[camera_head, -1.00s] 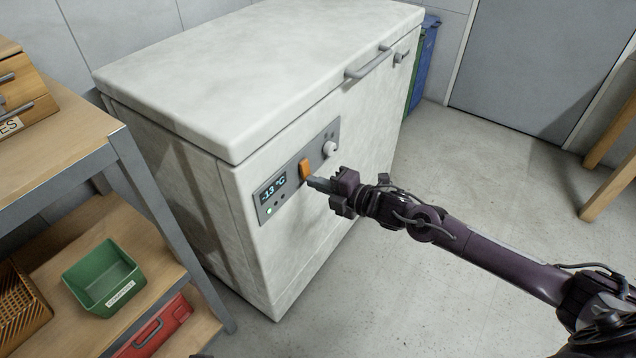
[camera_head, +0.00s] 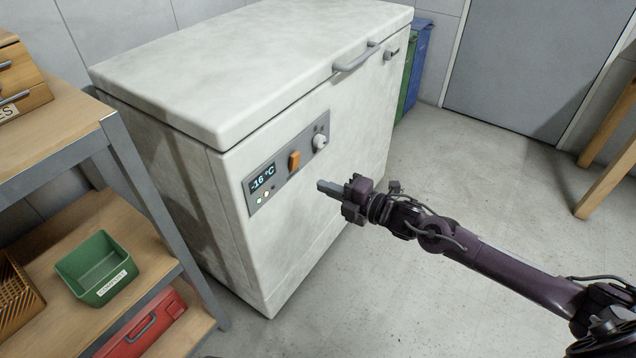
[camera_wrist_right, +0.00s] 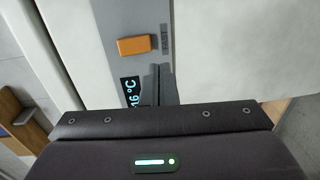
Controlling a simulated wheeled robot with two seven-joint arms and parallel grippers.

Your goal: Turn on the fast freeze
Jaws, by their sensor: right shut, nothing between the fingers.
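The white chest freezer (camera_head: 310,215) stands with its lid shut. Its grey control panel (camera_head: 312,131) holds a display (camera_head: 262,179) reading -16 °C, an orange rocker switch (camera_head: 294,160) and a round white knob (camera_head: 320,142). Small lights glow below the display. In the right wrist view the orange switch (camera_wrist_right: 134,45) sits beside the label FAST. My right gripper (camera_head: 322,187) is shut and empty, in front of the freezer, to the right of and below the switch and apart from it. The fingers also show in the wrist view (camera_wrist_right: 161,84). My left gripper is not in view.
A wooden shelf unit (camera_head: 60,155) with a green bin (camera_head: 97,268) and a red box (camera_head: 145,325) stands at the left. Blue and green bins (camera_head: 415,65) stand behind the freezer. The floor at the right is clear up to a wooden-legged piece of furniture (camera_head: 608,165).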

